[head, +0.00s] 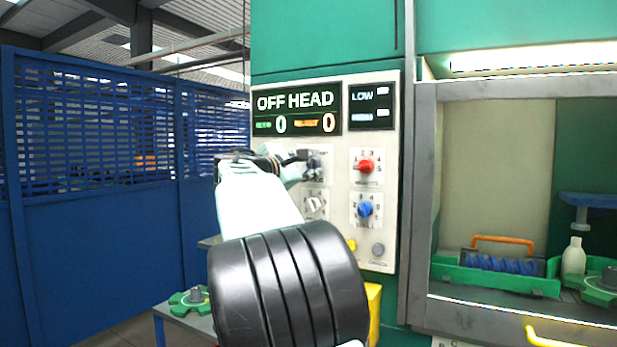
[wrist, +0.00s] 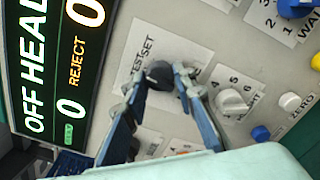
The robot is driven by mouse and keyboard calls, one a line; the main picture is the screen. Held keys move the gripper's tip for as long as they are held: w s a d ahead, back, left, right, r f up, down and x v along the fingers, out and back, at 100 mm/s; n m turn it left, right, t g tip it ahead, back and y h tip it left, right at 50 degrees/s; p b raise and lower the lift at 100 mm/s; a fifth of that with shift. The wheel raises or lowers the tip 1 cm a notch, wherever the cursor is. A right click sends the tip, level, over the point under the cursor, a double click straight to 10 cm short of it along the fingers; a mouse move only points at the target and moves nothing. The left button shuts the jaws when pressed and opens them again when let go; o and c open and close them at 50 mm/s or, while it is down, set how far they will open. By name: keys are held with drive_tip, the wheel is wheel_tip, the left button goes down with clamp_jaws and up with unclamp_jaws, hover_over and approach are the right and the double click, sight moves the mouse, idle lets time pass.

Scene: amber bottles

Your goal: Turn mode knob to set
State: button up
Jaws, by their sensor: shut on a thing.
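The mode knob (wrist: 158,73) is a dark round knob on a white label marked TEST and SET in the wrist view. My gripper (wrist: 161,82) is shut on it, with one finger on each side. Which mark the knob points to cannot be told. In the head view, my gripper (head: 305,158) reaches the panel at the dark knob (head: 316,166), which is partly hidden by the fingers. The display (head: 296,108) above reads OFF HEAD with two zeros.
A white knob (head: 314,205) sits just below the mode knob, with a red knob (head: 366,167) and a blue knob (head: 365,210) to the right. A yellow button (head: 351,245) is lower down. A blue mesh fence (head: 100,180) stands at left.

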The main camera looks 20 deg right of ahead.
drive_tip(key=m+b, duration=0.3)
drive_tip(key=m, duration=0.1)
drive_tip(key=shift+f, duration=0.2)
drive_tip(key=shift+r+m+b, duration=0.1)
drive_tip(key=shift+m+b, duration=0.75)
drive_tip(key=shift+m, duration=0.75)
drive_tip(key=shift+r, duration=0.1)
drive_tip(key=o, duration=1.1)
drive_tip(key=shift+o, duration=0.2)
drive_tip(key=v, duration=1.2)
